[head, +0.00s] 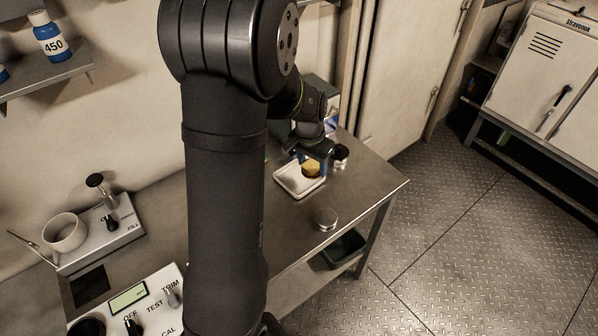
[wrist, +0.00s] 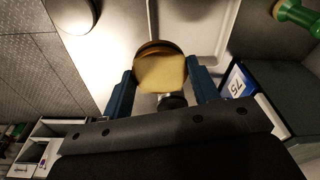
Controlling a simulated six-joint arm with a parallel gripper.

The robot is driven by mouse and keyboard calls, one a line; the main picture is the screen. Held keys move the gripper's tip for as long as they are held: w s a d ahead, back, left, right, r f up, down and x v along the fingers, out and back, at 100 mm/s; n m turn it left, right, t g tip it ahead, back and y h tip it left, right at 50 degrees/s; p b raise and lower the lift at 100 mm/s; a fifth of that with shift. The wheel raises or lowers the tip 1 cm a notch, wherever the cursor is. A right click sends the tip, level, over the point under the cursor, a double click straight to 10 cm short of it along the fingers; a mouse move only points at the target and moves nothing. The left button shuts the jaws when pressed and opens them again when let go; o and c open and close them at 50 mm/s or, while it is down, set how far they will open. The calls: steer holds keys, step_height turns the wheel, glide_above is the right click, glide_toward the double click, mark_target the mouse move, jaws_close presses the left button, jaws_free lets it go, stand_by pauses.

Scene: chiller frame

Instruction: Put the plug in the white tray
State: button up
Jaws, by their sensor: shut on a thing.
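The plug, a round piece with a yellow face and a darker rim, is held between the blue fingers of my gripper (head: 314,163). The plug (head: 311,171) shows in the head view above the right part of the white tray (head: 285,188). In the wrist view the plug (wrist: 160,72) sits between the two fingertips of my gripper (wrist: 164,86), which are shut on its sides. The tray (wrist: 200,22) lies beyond it there, and the plug overlaps the tray's near edge in the picture. I cannot tell how high the plug is above the tray.
A dark-capped jar (head: 341,153) stands right of the tray. A round metal disc (head: 326,218) lies near the bench front. A box labelled 75 (wrist: 237,82) and a green object (wrist: 297,16) are at the right in the wrist view. The bench (head: 372,182) is bare to the right.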

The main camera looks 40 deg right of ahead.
glide_above(300, 179)
step_height(300, 179, down, 3)
steer(key=shift+a+r, duration=0.1)
steer(key=shift+a, duration=0.05)
steer(key=shift+w+f, duration=0.1)
steer(key=shift+f, duration=1.9)
steer(key=shift+f, duration=0.15)
steer(key=o, duration=1.4)
steer(key=r, duration=0.4)
steer(key=a+r, duration=0.1)
steer(key=r, duration=0.7)
steer(key=shift+s+a+r, duration=0.1)
steer(key=shift+s+a, duration=0.15)
